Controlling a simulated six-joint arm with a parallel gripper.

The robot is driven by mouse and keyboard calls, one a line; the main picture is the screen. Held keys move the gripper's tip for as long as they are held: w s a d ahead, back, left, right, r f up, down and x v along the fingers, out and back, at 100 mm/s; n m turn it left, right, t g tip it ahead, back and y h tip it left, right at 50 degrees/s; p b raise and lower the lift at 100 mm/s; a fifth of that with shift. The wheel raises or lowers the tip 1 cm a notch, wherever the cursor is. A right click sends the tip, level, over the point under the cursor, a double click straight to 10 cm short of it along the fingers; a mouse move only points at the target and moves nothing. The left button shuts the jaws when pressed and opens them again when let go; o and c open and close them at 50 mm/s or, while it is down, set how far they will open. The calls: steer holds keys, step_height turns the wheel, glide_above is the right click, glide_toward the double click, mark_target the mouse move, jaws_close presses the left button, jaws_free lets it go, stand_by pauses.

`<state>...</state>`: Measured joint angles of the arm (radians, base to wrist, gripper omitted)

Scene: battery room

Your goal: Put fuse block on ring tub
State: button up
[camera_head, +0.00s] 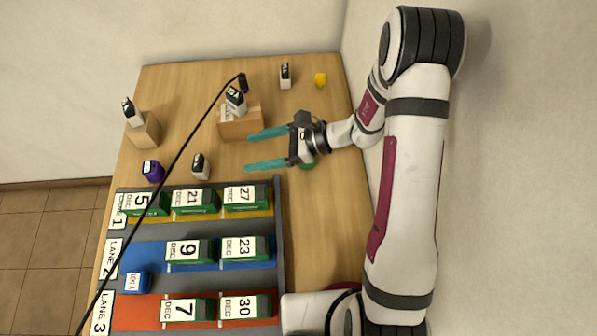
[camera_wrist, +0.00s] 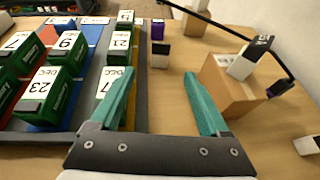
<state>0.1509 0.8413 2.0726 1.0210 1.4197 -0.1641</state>
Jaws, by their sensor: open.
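My gripper (camera_head: 247,152) is open and empty above the table, its teal fingers pointing left; in the wrist view (camera_wrist: 159,73) bare wood shows between them. No thing is clearly labelled fuse block or ring tub, so I cannot tell which they are. Small black-and-white blocks stand on the table (camera_head: 200,165), at the far side (camera_head: 285,75), and on two cardboard boxes (camera_head: 240,124) (camera_head: 145,130). A purple block (camera_head: 152,170) stands left of the gripper. A green thing (camera_head: 307,166), mostly hidden, lies under the gripper. A small yellow thing (camera_head: 320,80) sits at the back right.
A grey rack (camera_head: 280,230) with coloured lanes holds several green dated batteries (camera_head: 245,198) and a blue block (camera_head: 136,282). A black cable (camera_head: 190,135) crosses the scene to a dark purple piece (camera_head: 243,85). Bare wood (camera_head: 320,215) lies right of the rack.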

steer(key=s+d+r+n+g+h, duration=0.1)
steer(key=s+d+r+n+h, duration=0.2)
steer(key=s, duration=0.6)
steer(key=s+d+r+n+g+h, duration=0.2)
steer(key=s+r+n+h, duration=0.2)
steer(key=s+r+n, duration=0.4)
steer(key=shift+s+d+r+g+h, duration=0.3)
steer(key=shift+s+d+r, duration=0.15)
steer(key=shift+r, duration=0.5)
steer(key=shift+o, duration=0.4)
steer(key=s+d+n+t+h, duration=0.2)
steer(key=s+d+h, duration=0.2)
steer(key=d, duration=0.2)
steer(key=shift+s+d+r+n, duration=0.15)
steer(key=shift+s+r+n, duration=0.05)
steer(key=shift+s+n, duration=0.1)
